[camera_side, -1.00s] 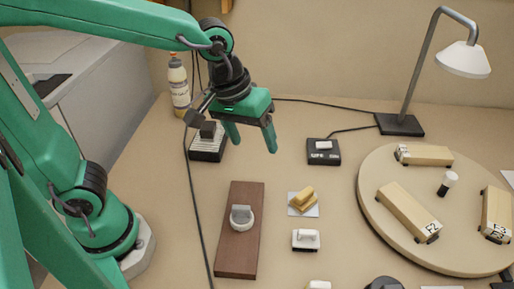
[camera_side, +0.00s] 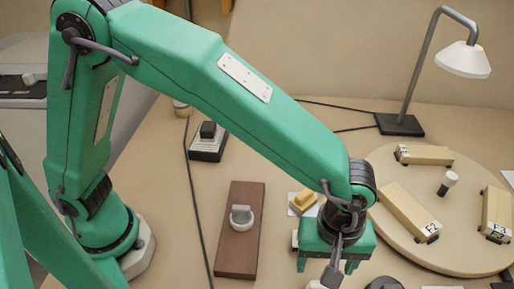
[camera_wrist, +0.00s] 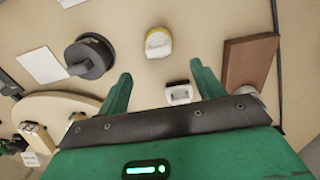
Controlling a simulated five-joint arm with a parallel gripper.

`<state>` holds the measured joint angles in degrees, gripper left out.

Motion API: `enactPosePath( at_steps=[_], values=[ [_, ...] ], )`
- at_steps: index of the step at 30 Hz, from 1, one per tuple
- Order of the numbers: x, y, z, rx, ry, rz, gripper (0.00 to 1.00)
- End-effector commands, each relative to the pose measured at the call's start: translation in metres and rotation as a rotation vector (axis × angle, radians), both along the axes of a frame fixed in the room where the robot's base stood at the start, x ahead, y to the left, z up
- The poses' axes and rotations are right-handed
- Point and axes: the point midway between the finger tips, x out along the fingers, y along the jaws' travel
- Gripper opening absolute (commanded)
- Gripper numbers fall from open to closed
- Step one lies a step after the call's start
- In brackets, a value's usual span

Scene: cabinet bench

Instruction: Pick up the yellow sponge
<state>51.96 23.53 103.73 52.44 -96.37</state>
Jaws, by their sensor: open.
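A small yellow block (camera_side: 302,198), which looks like the sponge, lies on a pale square in the side view, just behind my gripper and partly covered by my arm. I cannot make it out in the wrist view. My gripper (camera_side: 326,266) points down over the front of the bench, with its fingers apart and nothing between them. The open fingers also show in the wrist view (camera_wrist: 161,70). A pale object with a yellow rim (camera_wrist: 158,43) stands just beyond the fingertips there.
A white object with a dark base (camera_wrist: 180,93) is close to one finger.

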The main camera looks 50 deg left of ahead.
Motion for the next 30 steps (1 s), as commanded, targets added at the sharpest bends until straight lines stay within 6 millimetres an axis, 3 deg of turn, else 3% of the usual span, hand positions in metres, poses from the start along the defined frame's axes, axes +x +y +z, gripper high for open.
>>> enactPosePath(
  at_steps=[30],
  values=[
    [-0.003,-0.005,-0.042,0.006,0.005,0.010,0.67]
  ],
)
